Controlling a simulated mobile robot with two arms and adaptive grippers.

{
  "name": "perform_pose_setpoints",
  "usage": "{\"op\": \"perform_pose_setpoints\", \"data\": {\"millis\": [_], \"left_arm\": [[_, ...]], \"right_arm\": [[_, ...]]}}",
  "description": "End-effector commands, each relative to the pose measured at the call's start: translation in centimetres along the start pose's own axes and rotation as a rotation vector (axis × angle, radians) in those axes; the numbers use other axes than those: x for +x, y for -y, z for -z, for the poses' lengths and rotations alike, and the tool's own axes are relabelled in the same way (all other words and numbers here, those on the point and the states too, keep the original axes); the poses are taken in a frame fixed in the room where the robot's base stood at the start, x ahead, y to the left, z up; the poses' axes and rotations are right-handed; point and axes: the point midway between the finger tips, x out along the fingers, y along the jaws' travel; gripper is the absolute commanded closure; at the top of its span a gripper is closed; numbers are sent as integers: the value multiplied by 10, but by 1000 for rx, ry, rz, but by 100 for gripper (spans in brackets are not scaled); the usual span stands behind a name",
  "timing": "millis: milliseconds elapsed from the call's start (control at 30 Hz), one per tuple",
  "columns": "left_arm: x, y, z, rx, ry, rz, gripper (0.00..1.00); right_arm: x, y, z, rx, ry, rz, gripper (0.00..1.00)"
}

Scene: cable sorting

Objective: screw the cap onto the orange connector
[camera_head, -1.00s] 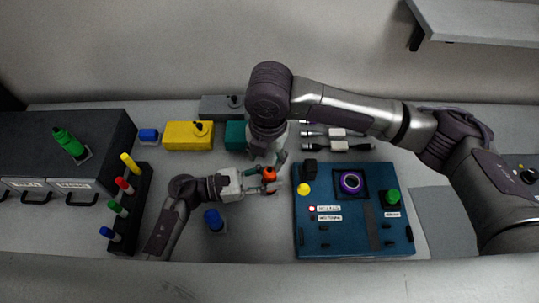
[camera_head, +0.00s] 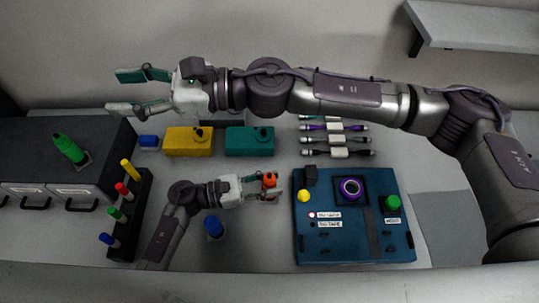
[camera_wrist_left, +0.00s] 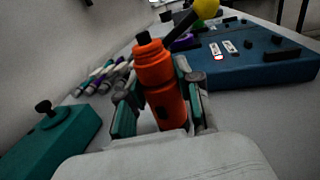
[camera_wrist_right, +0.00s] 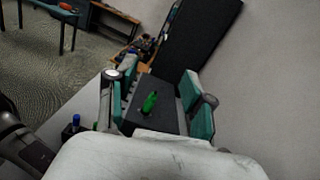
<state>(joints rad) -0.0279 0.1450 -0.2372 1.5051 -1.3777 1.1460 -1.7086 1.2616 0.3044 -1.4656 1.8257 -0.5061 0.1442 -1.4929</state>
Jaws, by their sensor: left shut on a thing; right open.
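My left gripper (camera_head: 268,188) is shut on the orange connector (camera_head: 270,180) above the table, left of the blue board. In the left wrist view the connector (camera_wrist_left: 163,85) stands roughly upright between the fingers. It has a wider orange upper section and a black tip; I cannot tell whether that section is a separate cap. My right gripper (camera_head: 138,92) is open and empty, high at the upper left of the head view, well away from the connector. In the right wrist view nothing is between its fingers (camera_wrist_right: 158,100); a green connector lies beyond.
The blue board (camera_head: 335,245) has a purple ring, a yellow knob and a green knob. Yellow (camera_head: 180,143) and teal (camera_head: 245,143) boxes stand behind. A rack (camera_head: 132,215) of coloured pieces, a blue cap-like piece (camera_head: 213,226) and several cables (camera_head: 337,140) are around.

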Motion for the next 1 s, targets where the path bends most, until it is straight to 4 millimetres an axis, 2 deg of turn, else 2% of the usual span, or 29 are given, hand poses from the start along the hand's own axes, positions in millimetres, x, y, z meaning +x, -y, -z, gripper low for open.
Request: {"op": "perform_pose_setpoints", "data": {"millis": [33, 100, 200, 333, 500, 600, 700, 833, 1000], "left_arm": [[0, 0, 0, 0, 0, 0, 100], [0, 0, 0, 0, 0, 0, 100], [0, 0, 0, 0, 0, 0, 100], [0, 0, 0, 0, 0, 0, 100], [0, 0, 0, 0, 0, 0, 100], [0, 0, 0, 0, 0, 0, 100], [0, 0, 0, 0, 0, 0, 100], [0, 0, 0, 0, 0, 0, 100], [0, 0, 0, 0, 0, 0, 100]], "right_arm": [[-2, -22, 7, -109, -35, -109, 48], [-8, -50, 24, -260, -97, -265, 48], [-28, -80, 58, -458, -218, -481, 48], [-66, -96, 108, -673, -411, -730, 48], [-128, -82, 160, -876, -702, -998, 48], [-161, -65, 177, -948, -866, -1112, 48], [-188, -49, 186, -993, -1001, -1193, 48], [-210, -35, 189, -1019, -1115, -1251, 48], [-219, -28, 190, -1028, -1167, -1275, 48]]}}
